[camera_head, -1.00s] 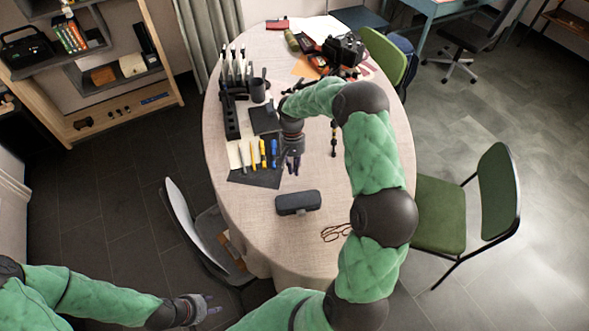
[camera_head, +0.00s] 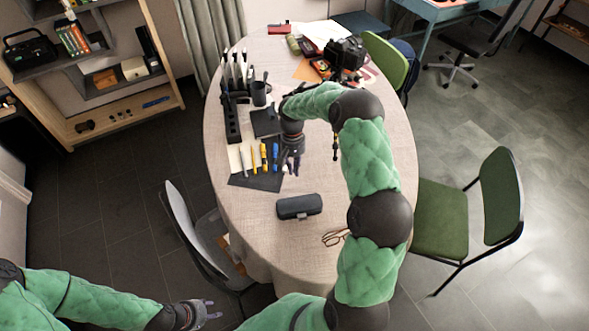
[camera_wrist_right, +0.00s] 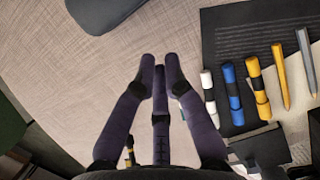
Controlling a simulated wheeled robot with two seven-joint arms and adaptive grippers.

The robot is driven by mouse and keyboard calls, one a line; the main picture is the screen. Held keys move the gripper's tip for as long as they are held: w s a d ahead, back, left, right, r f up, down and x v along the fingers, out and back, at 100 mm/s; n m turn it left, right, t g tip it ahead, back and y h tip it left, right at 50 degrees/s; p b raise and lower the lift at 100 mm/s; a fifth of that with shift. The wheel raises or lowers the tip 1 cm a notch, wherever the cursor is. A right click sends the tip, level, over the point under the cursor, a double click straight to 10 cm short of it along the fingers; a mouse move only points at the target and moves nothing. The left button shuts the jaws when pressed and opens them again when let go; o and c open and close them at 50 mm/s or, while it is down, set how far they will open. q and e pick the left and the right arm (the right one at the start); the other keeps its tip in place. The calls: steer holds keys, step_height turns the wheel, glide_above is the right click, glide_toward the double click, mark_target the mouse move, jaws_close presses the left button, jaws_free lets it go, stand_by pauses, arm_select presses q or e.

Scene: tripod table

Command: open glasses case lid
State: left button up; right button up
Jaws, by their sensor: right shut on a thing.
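The dark grey glasses case (camera_head: 299,207) lies on the table with its lid shut; its lower part also shows at the top left of the right wrist view (camera_wrist_right: 105,10). My right gripper (camera_head: 290,168) is over the table, beyond the case and apart from it.
Pens and markers (camera_head: 262,156) lie on a dark mat beside my right gripper. Eyeglasses (camera_head: 335,238) lie near my right arm, partly hidden. A camera (camera_head: 345,54) stands at the far end. A chair (camera_head: 195,232) stands at the left edge.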

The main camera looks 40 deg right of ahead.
steer(key=shift+w+d+f, duration=0.1)
steer(key=shift+w+f, duration=0.1)
steer(key=shift+w+d+f+b, duration=0.2)
steer(key=shift+w+f+b, duration=0.2)
steer(key=shift+w+f, duration=0.1)
steer(key=o, duration=0.7)
steer(key=shift+r, duration=0.15)
stand_by(0.4)
